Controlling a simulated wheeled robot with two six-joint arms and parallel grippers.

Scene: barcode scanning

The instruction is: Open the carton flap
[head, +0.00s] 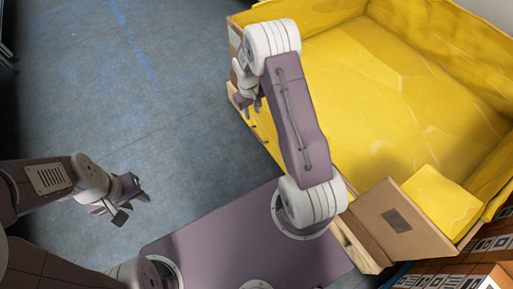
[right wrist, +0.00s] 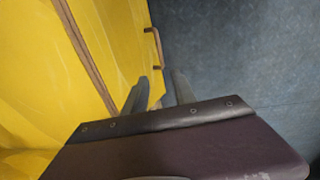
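The large carton (head: 236,38) with a yellow lining fills the right side of the head view. My right gripper (head: 250,104) is beside the carton's left side, and my right arm crosses in front of the carton. My left gripper (head: 132,202) is open and empty over the floor, far from the carton.
The blue-grey floor (head: 130,90) left of the carton is clear. Printed brown boxes (head: 440,277) stand at the lower right, close to the flap. Yellow lining (head: 375,80) covers the carton's inside.

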